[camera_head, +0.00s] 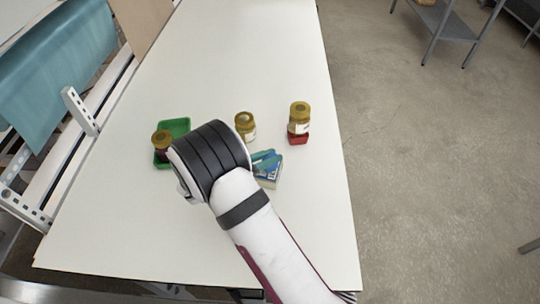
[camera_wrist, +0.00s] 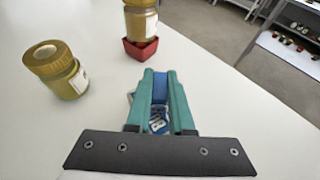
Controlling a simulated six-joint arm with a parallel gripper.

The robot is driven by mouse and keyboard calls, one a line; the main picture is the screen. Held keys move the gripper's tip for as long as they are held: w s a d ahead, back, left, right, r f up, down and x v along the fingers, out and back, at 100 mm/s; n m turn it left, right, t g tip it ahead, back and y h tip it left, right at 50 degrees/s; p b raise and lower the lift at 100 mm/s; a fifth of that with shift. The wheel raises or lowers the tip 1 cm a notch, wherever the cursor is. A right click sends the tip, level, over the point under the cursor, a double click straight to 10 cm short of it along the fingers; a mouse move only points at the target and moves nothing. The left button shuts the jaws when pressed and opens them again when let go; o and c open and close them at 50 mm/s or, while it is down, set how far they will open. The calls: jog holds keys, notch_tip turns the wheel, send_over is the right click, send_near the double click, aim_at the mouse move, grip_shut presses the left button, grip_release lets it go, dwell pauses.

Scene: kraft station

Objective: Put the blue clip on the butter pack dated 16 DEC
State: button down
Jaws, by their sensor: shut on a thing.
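My gripper (camera_wrist: 160,74) has two teal fingers, shut on the blue clip (camera_wrist: 160,90), which shows between them in the wrist view. In the head view the teal fingers (camera_head: 265,160) are partly hidden by my wrist. A butter pack (camera_head: 272,176), white with a blue printed label, lies on the table under the fingers. Part of its print (camera_wrist: 158,124) shows between the fingers in the wrist view; the rest is hidden. I cannot read a date on it. I cannot tell whether the clip touches the pack.
A yellow-lidded jar (camera_head: 245,126) stands behind the pack. Another jar (camera_head: 299,115) stands on a small red holder (camera_head: 299,140) to the right. A dark jar (camera_head: 161,143) stands at a green tray (camera_head: 178,126) on the left. The far white table (camera_head: 250,50) is clear.

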jog(key=shift+f, duration=0.1)
jog(key=c, duration=0.8)
grip_release()
